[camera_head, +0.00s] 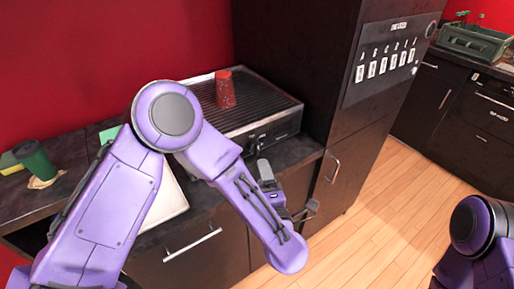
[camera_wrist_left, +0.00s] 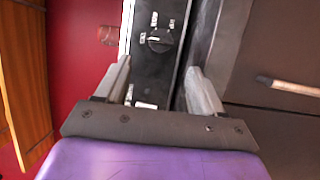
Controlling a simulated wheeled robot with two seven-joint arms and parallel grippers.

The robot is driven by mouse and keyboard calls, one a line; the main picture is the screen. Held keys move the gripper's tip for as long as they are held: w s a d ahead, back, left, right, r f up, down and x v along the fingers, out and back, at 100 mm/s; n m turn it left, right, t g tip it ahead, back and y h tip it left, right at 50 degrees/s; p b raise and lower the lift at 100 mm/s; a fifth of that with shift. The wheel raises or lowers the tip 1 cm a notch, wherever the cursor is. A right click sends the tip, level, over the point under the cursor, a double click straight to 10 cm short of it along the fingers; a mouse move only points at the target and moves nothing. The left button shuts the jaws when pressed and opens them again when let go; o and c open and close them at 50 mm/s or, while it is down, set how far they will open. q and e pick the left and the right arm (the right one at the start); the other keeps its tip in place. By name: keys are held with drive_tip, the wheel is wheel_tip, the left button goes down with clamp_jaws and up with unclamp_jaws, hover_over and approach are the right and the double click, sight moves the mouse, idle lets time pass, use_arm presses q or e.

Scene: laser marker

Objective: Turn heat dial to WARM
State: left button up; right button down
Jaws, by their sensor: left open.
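The heat dial (camera_wrist_left: 160,40) is a round black knob on the dark front panel of the griddle (camera_head: 262,97). Small white labels sit around it, too small to read. In the head view the panel is small and the dial's setting cannot be told. My left gripper (camera_head: 289,188) is in front of the griddle's panel, with its fingers spread and nothing between them. In the left wrist view, the left gripper (camera_wrist_left: 158,75) points at the panel, and the dial lies just beyond the fingertips, roughly midway between them, apart from both. My right gripper is out of view.
A red cup (camera_head: 225,89) stands on the ridged griddle top. A green cup (camera_head: 36,160) stands on the counter at left. A tall dark cabinet (camera_head: 300,50) rises right of the griddle. A drawer handle (camera_head: 192,243) and a door handle (camera_head: 333,170) stick out below. The wooden floor is clear.

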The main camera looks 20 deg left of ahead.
sight(255, 150)
use_arm(q)
drive_tip(key=p+x, duration=0.3)
drive_tip(key=x, duration=0.6)
drive_tip(key=shift+w+a, duration=0.15)
drive_tip(key=shift+w, duration=0.05)
drive_tip(key=shift+w+a+f, duration=0.1)
drive_tip(key=shift+w+a, duration=0.1)
drive_tip(key=shift+w, duration=0.1)
drive_tip(key=c, duration=1.1)
